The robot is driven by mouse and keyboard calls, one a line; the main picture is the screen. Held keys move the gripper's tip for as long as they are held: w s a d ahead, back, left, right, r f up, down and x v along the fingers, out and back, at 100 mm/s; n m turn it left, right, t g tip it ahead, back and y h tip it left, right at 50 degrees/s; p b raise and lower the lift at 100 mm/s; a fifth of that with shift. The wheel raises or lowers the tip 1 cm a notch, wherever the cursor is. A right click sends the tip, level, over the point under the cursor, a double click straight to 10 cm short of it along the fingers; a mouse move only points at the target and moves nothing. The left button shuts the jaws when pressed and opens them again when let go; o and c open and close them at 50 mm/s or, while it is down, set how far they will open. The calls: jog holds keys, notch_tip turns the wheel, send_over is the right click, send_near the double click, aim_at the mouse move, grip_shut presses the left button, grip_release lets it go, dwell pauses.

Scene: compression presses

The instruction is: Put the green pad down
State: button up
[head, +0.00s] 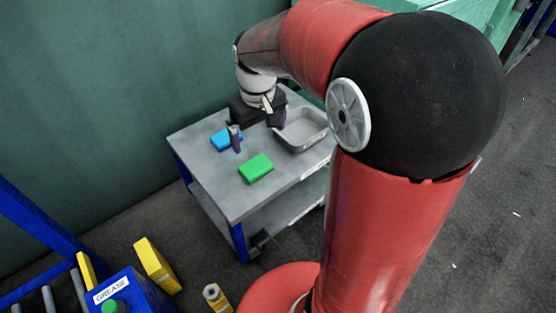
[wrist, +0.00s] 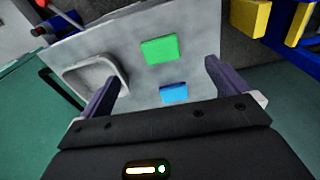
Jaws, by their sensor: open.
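The green pad (head: 256,168) lies flat on the grey top of a small cart (head: 228,198), near its front edge. It also shows in the wrist view (wrist: 160,50), beyond my fingertips and apart from them. My gripper (head: 256,131) is above the back part of the cart top. In the wrist view its two purple fingers (wrist: 162,80) are spread wide with nothing held between them. A blue pad (head: 222,139) lies on the cart behind the green pad, partly hidden by one finger in the head view. It also shows in the wrist view (wrist: 174,93).
A grey tray (head: 305,130) sits on the cart right of the pads. A green wall (head: 90,90) stands behind the cart. A blue grease box (head: 130,293), yellow items (head: 155,265) and a bottle (head: 216,298) are in front. The left front cart top is bare.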

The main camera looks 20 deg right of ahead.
jog(key=s+r+m+t, duration=0.1)
jog(key=s+r+t, duration=0.1)
jog(key=s, duration=0.6)
jog(key=s+r+m+t, duration=0.2)
jog(key=s+r, duration=0.1)
jog(key=s, duration=0.6)
jog(key=shift+s+t, duration=0.3)
jog(key=shift+a, duration=0.1)
